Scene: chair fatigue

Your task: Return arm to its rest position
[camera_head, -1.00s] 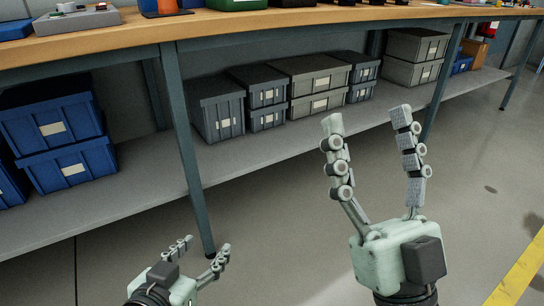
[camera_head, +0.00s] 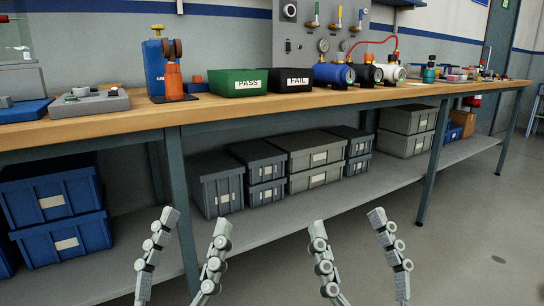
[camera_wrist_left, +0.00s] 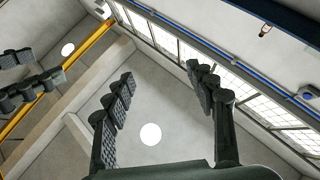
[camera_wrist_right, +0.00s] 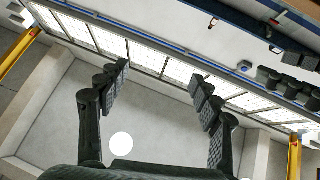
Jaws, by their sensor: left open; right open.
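My left gripper (camera_head: 192,222) is open and empty, fingers pointing up, in front of the bench's lower shelf in the head view. My right gripper (camera_head: 348,222) is open and empty beside it to the right, also pointing up. Both stand apart from the bench and touch nothing that I can see. The left wrist view shows the left fingers (camera_wrist_left: 160,82) spread with only ceiling and windows beyond. The right wrist view shows the right fingers (camera_wrist_right: 160,74) spread in the same way. The arms below the grippers are out of the head view.
The wooden workbench (camera_head: 290,112) crosses the view, carrying a green PASS bin (camera_head: 240,88), a black FAIL bin (camera_head: 290,86) and cylinders. Grey boxes (camera_head: 215,190) and blue boxes (camera_head: 55,205) sit on the lower shelf (camera_head: 385,172). Open floor (camera_head: 460,250) lies at right.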

